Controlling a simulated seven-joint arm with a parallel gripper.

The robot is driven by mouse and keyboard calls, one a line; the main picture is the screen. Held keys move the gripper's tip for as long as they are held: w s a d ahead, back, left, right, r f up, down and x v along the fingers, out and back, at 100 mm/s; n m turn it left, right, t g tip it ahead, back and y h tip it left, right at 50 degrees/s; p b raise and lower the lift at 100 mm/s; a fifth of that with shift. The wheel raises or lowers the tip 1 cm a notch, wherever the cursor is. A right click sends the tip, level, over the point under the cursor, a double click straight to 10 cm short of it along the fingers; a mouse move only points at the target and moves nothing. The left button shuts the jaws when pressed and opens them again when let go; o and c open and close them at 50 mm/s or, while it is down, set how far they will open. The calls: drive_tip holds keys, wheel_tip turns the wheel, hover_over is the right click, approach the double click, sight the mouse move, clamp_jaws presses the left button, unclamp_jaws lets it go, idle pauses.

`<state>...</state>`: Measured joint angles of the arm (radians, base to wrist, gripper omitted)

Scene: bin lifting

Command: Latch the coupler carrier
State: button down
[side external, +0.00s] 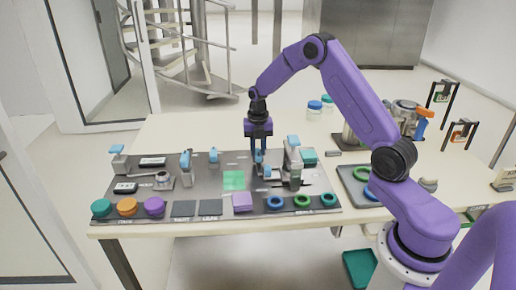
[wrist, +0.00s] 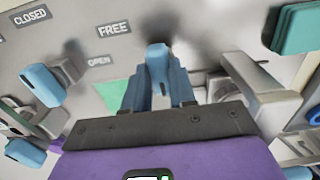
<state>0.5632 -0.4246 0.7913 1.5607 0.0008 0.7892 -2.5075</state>
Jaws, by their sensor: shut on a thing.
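My gripper (side external: 259,158) points down over the grey station board (side external: 215,182), just left of an upright grey fixture (side external: 294,165). In the wrist view my gripper (wrist: 160,92) has its blue fingers shut on a small blue handle (wrist: 158,58). The handle's lower part is hidden between the fingers. I cannot tell for certain which part is the coupler carrier; the grey metal fixture also shows at the right of the wrist view (wrist: 255,85).
Other blue-handled levers (side external: 186,165) stand left on the board. Coloured discs (side external: 127,206), a purple block (side external: 242,201) and rings (side external: 302,200) line its front edge. A grey tray (side external: 358,184) is at the right. The table behind is mostly clear.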

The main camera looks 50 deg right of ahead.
sight(258, 151)
drive_tip(key=c, duration=0.9)
unclamp_jaws()
wheel_tip(258, 151, up, 18)
drive_tip(key=shift+f, duration=0.25)
